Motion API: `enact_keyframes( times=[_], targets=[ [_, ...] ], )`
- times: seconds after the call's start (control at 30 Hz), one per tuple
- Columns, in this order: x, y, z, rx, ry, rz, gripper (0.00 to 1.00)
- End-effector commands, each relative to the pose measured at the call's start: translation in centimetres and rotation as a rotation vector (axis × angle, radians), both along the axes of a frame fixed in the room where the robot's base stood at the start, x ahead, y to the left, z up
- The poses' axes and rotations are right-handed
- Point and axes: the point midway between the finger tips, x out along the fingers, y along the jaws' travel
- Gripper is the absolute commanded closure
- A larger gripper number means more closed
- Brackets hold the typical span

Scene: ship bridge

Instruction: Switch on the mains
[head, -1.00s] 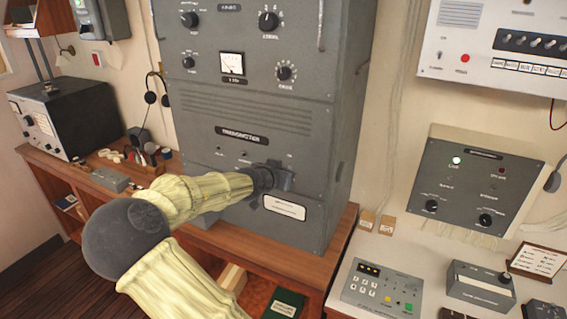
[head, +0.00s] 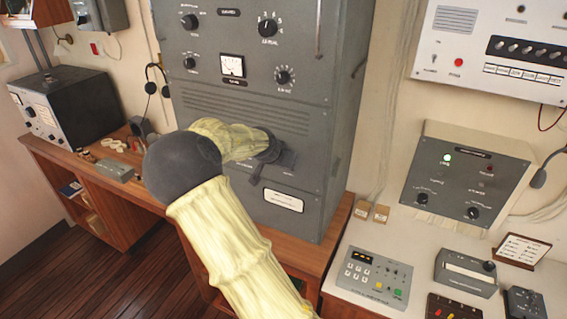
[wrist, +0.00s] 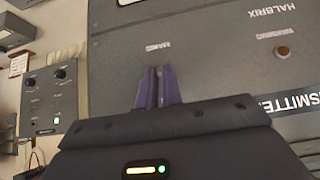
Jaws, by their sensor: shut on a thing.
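The tall grey transmitter cabinet (head: 300,115) stands on the wooden desk. In the wrist view, which is upside down, its front panel (wrist: 215,70) carries a label that reads like MAINS (wrist: 158,46). My gripper (wrist: 160,80) is at the panel right by this label, its dark fingers close together. They are shut on a small part that I take to be the mains switch; the fingers hide it, so its position cannot be told. In the head view my gripper (head: 280,155) is against the lower front of the cabinet, above a white plate (head: 283,202).
An amber warning lamp (wrist: 283,51) sits on the panel beside the label. To the right are a grey wall box (head: 465,185) with a lit green lamp and a keypad unit (head: 375,282) on the white desk.

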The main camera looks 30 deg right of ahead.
Motion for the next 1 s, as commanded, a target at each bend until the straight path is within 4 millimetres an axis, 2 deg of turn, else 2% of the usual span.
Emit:
enact_keyframes(
  times=[0.17,0.2,0.3,0.67,0.87,1.0],
  targets=[
    [0.0,0.0,0.1,-0.001,-0.002,0.000,1.00],
    [0.0,0.0,0.1,-0.001,-0.002,0.000,0.89],
    [0.0,0.0,0.0,-0.001,-0.002,0.000,0.71],
    [0.0,0.2,0.2,-0.001,-0.002,0.001,0.71],
    [-0.7,1.1,1.4,-0.001,-0.004,0.002,0.71],
    [-1.6,2.1,2.9,-0.002,-0.004,0.002,0.71]
  ],
)
